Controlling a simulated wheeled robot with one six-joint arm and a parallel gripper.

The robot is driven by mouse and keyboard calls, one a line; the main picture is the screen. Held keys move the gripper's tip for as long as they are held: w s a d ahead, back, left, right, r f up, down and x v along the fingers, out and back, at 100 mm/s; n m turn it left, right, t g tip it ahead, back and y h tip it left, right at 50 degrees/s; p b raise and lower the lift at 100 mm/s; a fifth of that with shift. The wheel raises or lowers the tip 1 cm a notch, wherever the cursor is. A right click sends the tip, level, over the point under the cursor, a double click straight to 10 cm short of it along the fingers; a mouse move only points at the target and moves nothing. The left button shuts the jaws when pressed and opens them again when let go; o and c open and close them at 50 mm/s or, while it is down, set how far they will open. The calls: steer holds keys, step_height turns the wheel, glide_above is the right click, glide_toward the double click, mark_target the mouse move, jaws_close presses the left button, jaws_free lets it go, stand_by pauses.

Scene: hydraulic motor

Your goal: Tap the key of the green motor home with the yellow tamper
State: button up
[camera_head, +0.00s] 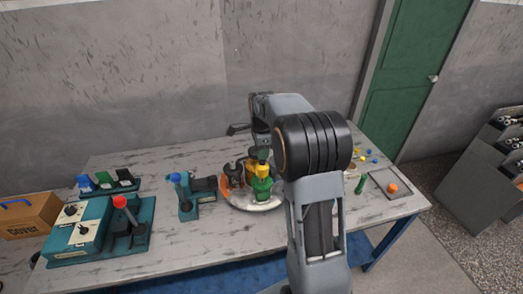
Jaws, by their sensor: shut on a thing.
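The green motor (262,188) stands on a round, pale turntable-like plate (238,203) near the middle of the table. My gripper (262,156) points down right above it, partly hidden by my own arm. It is shut on the yellow tamper (262,170), which shows as a small yellow piece directly over the top of the green motor. I cannot tell whether the tamper touches the motor. The motor's key is too small or hidden to make out.
Dark and orange-brown parts (234,175) share the plate. A teal fixture with a blue knob (186,195) and a teal station with a red knob (125,225) stand left. A grey tray (377,184) with an orange piece (392,188) lies right, beside a green cylinder (360,185).

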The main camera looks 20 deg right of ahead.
step_height(320, 180, down, 2)
steer(key=shift+f+b, duration=0.15)
steer(key=shift+b, duration=0.7)
steer(key=shift+r, duration=0.25)
jaws_close()
steer(key=shift+c, duration=0.4)
jaws_free()
steer(key=shift+r+p, duration=1.75)
steer(key=shift+r, duration=0.1)
steer(key=shift+f, duration=0.1)
